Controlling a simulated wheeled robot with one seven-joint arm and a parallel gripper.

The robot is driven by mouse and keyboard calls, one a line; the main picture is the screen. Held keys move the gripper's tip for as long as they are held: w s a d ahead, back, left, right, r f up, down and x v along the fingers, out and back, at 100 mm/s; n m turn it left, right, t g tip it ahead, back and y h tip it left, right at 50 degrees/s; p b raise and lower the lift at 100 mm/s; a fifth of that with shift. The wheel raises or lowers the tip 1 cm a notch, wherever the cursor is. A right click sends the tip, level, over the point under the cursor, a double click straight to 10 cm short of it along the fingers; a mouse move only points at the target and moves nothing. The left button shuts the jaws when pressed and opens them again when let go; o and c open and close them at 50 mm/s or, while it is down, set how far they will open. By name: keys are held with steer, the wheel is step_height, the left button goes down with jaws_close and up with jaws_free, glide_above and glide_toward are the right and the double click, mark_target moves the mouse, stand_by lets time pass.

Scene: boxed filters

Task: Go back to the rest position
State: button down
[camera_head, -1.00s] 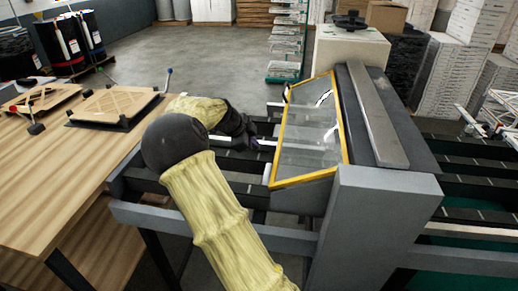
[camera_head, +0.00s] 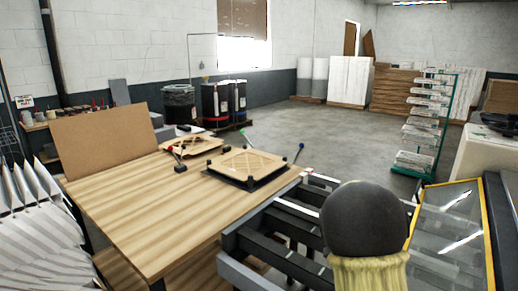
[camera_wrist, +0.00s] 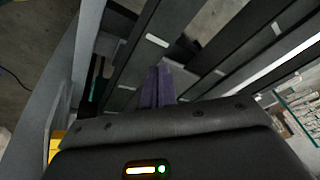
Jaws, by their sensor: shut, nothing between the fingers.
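My gripper (camera_wrist: 157,88) shows in the wrist view as two dark purple fingers, pressed together with nothing between them. It points down toward dark conveyor rails (camera_wrist: 185,40). In the head view my gripper is hidden; only my arm in its yellow sleeve with a dark round joint shows at the lower right, in front of the conveyor frame (camera_head: 277,235).
A yellow-framed clear panel (camera_head: 450,235) stands right of my arm. A wooden table (camera_head: 150,215) on the left bears a framed filter (camera_head: 250,166) with coloured-knob clamps. White pleated sheets (camera_head: 35,235) are at the far left. Open floor (camera_head: 330,140) lies behind.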

steer(key=s+a+n+t+y, duration=0.1)
steer(key=s+a+n+y, duration=0.2)
steer(key=s+a+n, duration=1.1)
steer(key=s+n, duration=0.2)
steer(key=s, duration=0.2)
steer(key=shift+s+a+f+n, duration=0.2)
steer(key=shift+s+n, duration=0.1)
steer(key=shift+n, duration=0.1)
steer(key=shift+s, duration=0.1)
